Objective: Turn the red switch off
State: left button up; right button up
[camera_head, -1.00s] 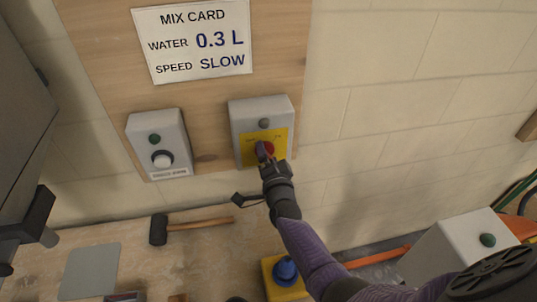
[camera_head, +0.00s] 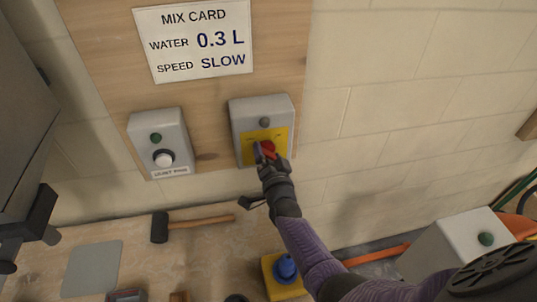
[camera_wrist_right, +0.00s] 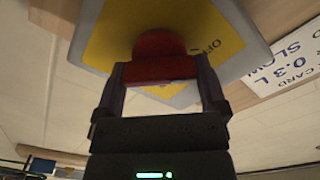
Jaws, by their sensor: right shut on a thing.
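The red switch (camera_head: 268,148) is a rotary knob on a yellow plate (camera_head: 279,134), fixed to a grey box (camera_head: 245,113) on the wooden wall board. My right gripper (camera_head: 264,155) reaches up to it from below and is shut on the red knob. In the right wrist view the red knob (camera_wrist_right: 160,62) sits between the two fingers of the gripper (camera_wrist_right: 162,75). The word OFF shows on the yellow plate to the right of the knob there.
A grey box with a white button (camera_head: 163,158) and a green lamp is to the left. A mix card (camera_head: 195,40) hangs above. A hammer (camera_head: 190,222) lies on the bench below. A blue button on a yellow box (camera_head: 285,268) is near my right arm.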

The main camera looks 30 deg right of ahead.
jog(key=shift+f, duration=0.1)
jog(key=o, duration=0.9)
jog(key=p+v, duration=0.2)
jog(key=v, duration=0.8)
